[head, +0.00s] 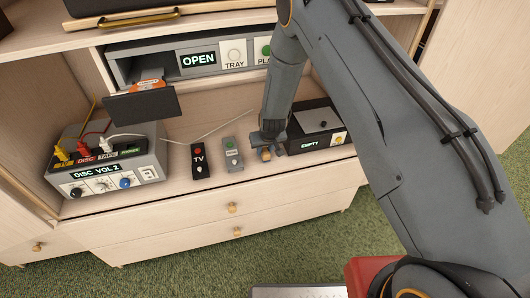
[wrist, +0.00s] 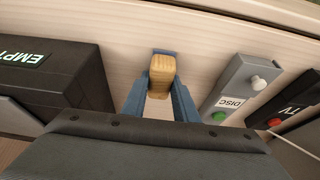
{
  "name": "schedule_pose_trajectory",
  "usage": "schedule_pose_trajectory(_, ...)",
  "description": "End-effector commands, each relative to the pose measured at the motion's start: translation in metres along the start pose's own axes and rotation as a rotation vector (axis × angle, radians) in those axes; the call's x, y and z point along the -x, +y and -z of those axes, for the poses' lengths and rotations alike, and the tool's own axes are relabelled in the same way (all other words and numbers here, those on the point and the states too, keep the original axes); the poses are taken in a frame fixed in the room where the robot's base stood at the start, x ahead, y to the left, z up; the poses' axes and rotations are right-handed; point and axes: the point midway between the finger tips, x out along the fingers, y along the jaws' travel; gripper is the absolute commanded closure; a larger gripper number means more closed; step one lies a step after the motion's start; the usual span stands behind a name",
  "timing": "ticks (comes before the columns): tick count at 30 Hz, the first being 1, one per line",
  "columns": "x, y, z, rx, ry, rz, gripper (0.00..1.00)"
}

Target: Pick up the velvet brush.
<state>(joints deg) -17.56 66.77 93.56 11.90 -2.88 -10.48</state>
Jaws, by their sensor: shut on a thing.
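The velvet brush is a small block with a light wooden body (wrist: 162,73), seen between my fingers in the wrist view. A blue edge shows at its far end. My gripper (wrist: 161,88) is shut on it, one blue finger on each side. In the head view, the brush (head: 266,155) is a small tan patch under my gripper (head: 267,140), low over the shelf board, left of the black box. My gripper hides most of it there. I cannot tell whether it touches the shelf.
The black EMPTY box (head: 318,128) stands close on the right. The grey DISC remote (head: 232,155) and black TV remote (head: 200,160) lie to the left. Farther left is the DISC VOL 2 switch box (head: 105,170) with cables. The player (head: 190,62) with its open tray sits above.

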Motion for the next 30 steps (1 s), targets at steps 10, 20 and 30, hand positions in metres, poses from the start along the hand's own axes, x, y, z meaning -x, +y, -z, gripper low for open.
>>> schedule_pose_trajectory(10, 0.016, 0.000, 0.007, -0.001, 0.002, 0.000, 0.96)
schedule_pose_trajectory(20, 0.034, 0.001, 0.004, 0.001, 0.000, -0.002, 0.96)
schedule_pose_trajectory(30, 0.059, 0.000, -0.054, 0.002, -0.003, 0.001, 0.96)
